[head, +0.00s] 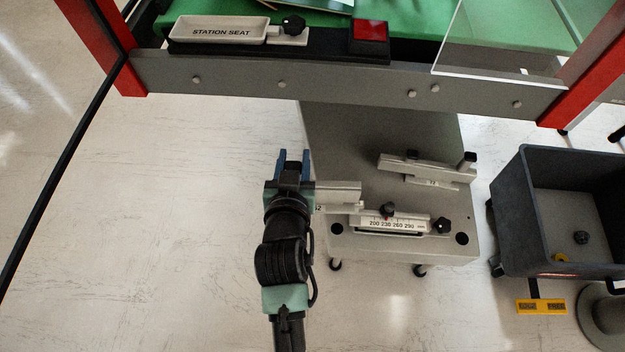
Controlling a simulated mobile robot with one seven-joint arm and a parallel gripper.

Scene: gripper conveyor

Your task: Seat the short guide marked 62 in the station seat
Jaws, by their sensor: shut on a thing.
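My gripper (293,160) has blue fingertips and is shut on a short pale guide (340,191). The guide sticks out to the right of the jaws, over the left edge of the grey cart. Only part of its marking shows, ending in what looks like a 2; the rest is hidden by my gripper. The white station seat (218,30), lettered STATION SEAT, is on a dark base at the conveyor's near edge, up and left of my gripper. A pale block with a black knob (292,25) stands at its right end.
The grey cart (350,140) carries another pale guide (425,168) and a scale (395,223) with black knobs. A red button (370,34) is right of the seat. A clear panel (510,40) covers the right. A dark bin (570,190) stands right of the cart.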

